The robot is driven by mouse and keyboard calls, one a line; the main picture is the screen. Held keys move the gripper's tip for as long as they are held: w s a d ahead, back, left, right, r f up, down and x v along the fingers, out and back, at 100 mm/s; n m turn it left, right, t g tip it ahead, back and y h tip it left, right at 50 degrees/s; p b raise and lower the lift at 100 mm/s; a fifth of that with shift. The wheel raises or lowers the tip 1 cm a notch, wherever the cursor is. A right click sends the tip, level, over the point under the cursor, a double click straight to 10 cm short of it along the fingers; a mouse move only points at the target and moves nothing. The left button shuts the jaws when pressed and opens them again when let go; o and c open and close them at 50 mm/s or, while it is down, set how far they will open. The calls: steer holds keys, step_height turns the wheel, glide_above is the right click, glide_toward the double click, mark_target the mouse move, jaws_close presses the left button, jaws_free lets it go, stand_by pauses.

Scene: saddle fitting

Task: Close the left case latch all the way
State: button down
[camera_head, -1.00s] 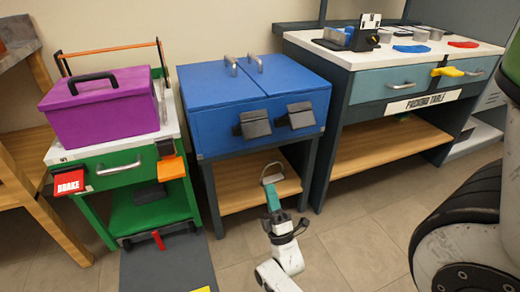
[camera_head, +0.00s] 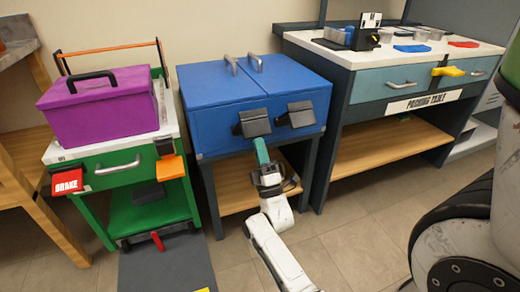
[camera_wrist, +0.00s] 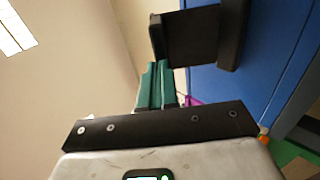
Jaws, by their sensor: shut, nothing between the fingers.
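The blue case (camera_head: 215,133) sits on a dark stand, its lid shut. Its left latch (camera_head: 252,123) is a dark flap that stands out from the front face, tilted. The right latch (camera_head: 299,114) beside it also stands out. My gripper (camera_head: 260,145) is shut and empty, its green fingertips just below the left latch. In the wrist view the shut fingers (camera_wrist: 157,72) point at the edge of a dark latch (camera_wrist: 193,37) on the blue case (camera_wrist: 265,55). I cannot tell if they touch it.
A green cart (camera_head: 115,165) with a purple toolbox (camera_head: 98,112) stands close on the left. The packing table (camera_head: 345,92) stands close on the right. A wood shelf (camera_head: 232,197) lies under the case. The tiled floor in front has some free room.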

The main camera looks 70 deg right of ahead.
mark_target(254, 122)
steer(key=shift+r+y+p, duration=0.2)
steer(key=shift+y+p, duration=0.1)
steer(key=shift+p, duration=0.05)
steer(key=r+g+y+p, duration=0.1)
steer(key=r+p, duration=0.1)
steer(key=p, duration=0.4)
steer(key=r+g+y+p, duration=0.1)
steer(key=r+p, duration=0.1)
steer(key=p, duration=0.5)
steer(key=w+d+r+g+y+p, duration=0.1)
steer(key=r+p, duration=0.1)
steer(key=p, duration=0.4)
steer(key=shift+r+g+y+p, duration=0.3)
steer(key=shift+r+p, duration=0.1)
steer(key=r+p, duration=0.1)
steer(key=p, duration=0.2)
steer(key=d+y+p, duration=0.1)
steer(key=p, duration=0.2)
steer(key=shift+w+r+g+y+p, duration=0.3)
steer(key=shift+w+r+g, duration=0.05)
steer(key=shift+g, duration=0.05)
steer(key=d+r+g+y+p, duration=0.1)
steer(key=p, duration=0.3)
steer(key=shift+w, duration=0.4)
steer(key=shift+w+d+r+p, duration=0.1)
steer(key=shift+w+d+p, duration=0.2)
steer(key=shift+p, duration=0.6)
